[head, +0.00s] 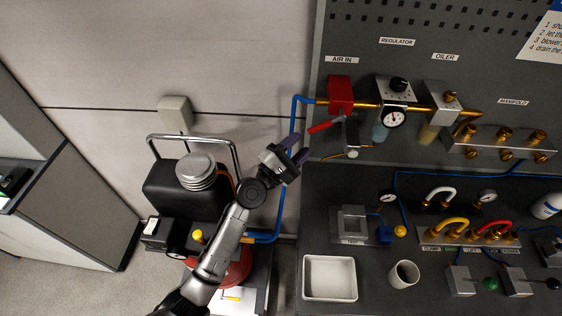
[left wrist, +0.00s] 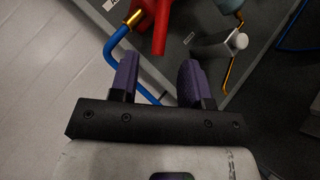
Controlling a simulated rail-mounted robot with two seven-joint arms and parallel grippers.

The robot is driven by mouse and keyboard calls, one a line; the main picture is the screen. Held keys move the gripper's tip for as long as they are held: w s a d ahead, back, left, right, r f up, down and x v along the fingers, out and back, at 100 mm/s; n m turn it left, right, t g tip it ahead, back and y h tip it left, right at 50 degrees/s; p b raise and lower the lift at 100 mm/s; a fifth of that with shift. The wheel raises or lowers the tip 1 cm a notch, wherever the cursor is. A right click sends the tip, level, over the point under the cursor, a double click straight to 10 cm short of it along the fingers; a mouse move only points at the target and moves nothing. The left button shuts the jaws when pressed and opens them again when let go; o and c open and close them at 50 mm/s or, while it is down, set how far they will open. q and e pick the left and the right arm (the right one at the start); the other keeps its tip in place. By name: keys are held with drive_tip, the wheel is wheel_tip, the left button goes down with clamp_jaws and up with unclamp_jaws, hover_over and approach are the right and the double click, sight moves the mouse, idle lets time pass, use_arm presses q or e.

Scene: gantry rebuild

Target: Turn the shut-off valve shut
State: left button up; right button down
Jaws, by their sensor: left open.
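The shut-off valve is a red block (head: 340,92) under the AIR IN label on the grey panel. Its red lever (head: 324,126) sticks out below the block toward the lower left. My left gripper (head: 298,148), with purple fingers, is open just left of and below the lever tip, apart from it. In the left wrist view the open fingers (left wrist: 158,80) have nothing between them. The red lever (left wrist: 161,28) shows beyond them, ahead of the gap, with the red valve block (left wrist: 140,8) partly cut off at the top. My right gripper is not in view.
A blue hose (head: 293,125) runs from the valve inlet down behind my left gripper. A silver fitting (head: 352,154) sits just below the lever. The regulator gauge (head: 393,118) is to the right. A white tray (head: 330,277) and a cup (head: 404,273) stand on the bench below.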

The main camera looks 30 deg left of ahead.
use_arm(q)
drive_tip(key=v, duration=0.6)
drive_tip(key=shift+s+b, duration=0.25)
drive_tip(key=shift+b, duration=0.1)
drive_tip(key=shift+f, duration=0.1)
